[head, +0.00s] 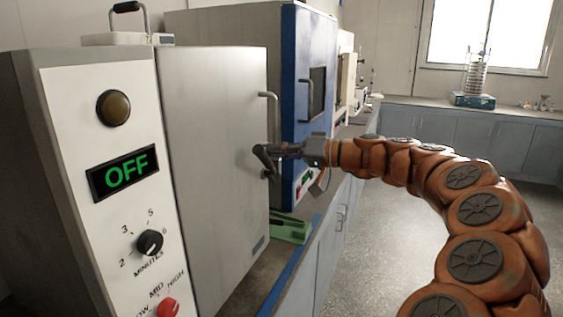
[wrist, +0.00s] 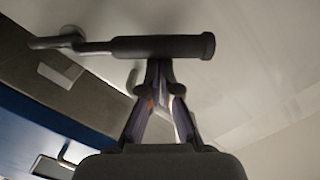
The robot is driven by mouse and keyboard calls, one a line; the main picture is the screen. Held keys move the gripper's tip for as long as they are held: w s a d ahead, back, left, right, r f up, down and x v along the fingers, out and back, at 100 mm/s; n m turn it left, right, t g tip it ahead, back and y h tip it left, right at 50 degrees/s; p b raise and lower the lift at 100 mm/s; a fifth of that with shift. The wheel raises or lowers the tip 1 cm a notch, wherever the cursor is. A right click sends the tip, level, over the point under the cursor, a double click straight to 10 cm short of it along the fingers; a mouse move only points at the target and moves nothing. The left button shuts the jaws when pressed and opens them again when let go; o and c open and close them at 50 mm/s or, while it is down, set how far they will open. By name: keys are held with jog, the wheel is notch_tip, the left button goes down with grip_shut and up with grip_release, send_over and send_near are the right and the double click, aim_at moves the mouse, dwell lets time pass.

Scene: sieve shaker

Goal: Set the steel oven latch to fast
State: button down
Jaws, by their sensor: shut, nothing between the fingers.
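The steel oven (head: 212,150) stands at the left, its grey door facing the aisle and looking closed. Its latch (head: 262,157) is a dark lever low on the door's right edge, below a pale bar handle (head: 268,95). In the wrist view the latch (wrist: 165,47) is a dark, thick grip lying nearly level, with a thinner arm running left to a pivot. My gripper (head: 280,150) is at the latch from the right. In the wrist view its fingertips (wrist: 160,66) are together just below the grip, with nothing between them; I cannot tell whether they touch it.
The oven's front panel has a display (head: 124,171) reading OFF, a black minutes knob (head: 149,242) and a red knob (head: 167,307). A blue-fronted cabinet (head: 291,90) stands beyond. A green object (head: 291,229) lies on the bench below the latch. Open floor is at the right.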

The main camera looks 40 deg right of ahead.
jog(key=s+a+f+n+b, duration=0.1)
jog(key=a+f+n+b, duration=0.1)
jog(key=b, duration=0.9)
jog(key=s+a+f+n+h+b, duration=0.1)
jog(key=f+n+b, duration=0.4)
jog(key=b, duration=0.6)
jog(key=shift+s+a+f+n+t+b, duration=0.3)
jog(key=shift+a+n+b, duration=0.1)
jog(key=shift+a+n, duration=0.4)
jog(key=shift+a+f, duration=0.1)
jog(key=shift+f, duration=0.1)
